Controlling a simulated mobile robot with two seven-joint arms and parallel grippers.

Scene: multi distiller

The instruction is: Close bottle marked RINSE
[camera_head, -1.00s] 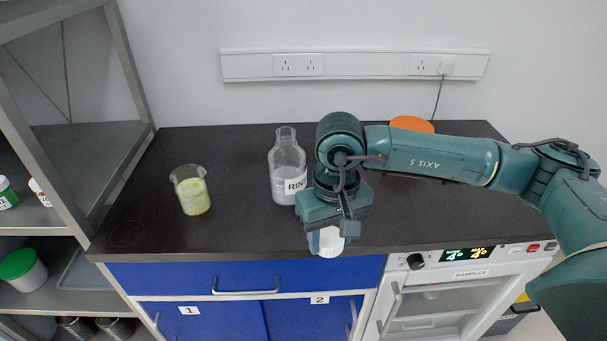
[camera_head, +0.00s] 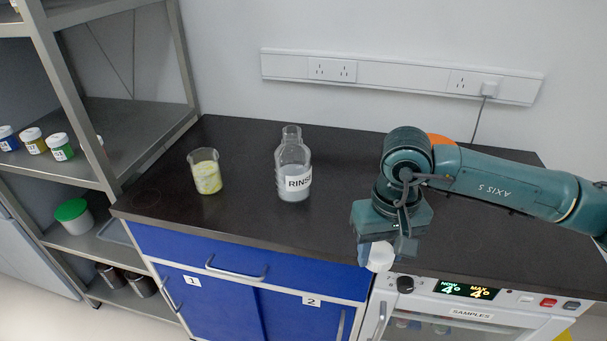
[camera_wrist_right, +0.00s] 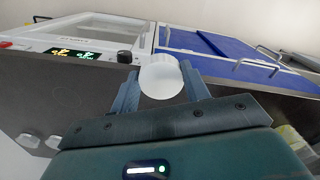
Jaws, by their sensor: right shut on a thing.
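The clear bottle marked RINSE (camera_head: 293,170) stands upright on the dark bench top, open at its neck, with a white label on its front. My right gripper (camera_head: 378,253) is to the right of the bottle and nearer the bench's front edge. It is shut on a round white cap (camera_head: 380,257), which also shows between the fingers in the right wrist view (camera_wrist_right: 160,77). The cap is apart from the bottle. My left gripper is in neither view.
A beaker of yellow contents (camera_head: 206,172) stands left of the bottle. An orange object (camera_head: 441,139) is partly hidden behind my right arm. A metal shelf (camera_head: 120,130) with several jars is at the left. The bench (camera_head: 250,221) is clear in front of the bottle.

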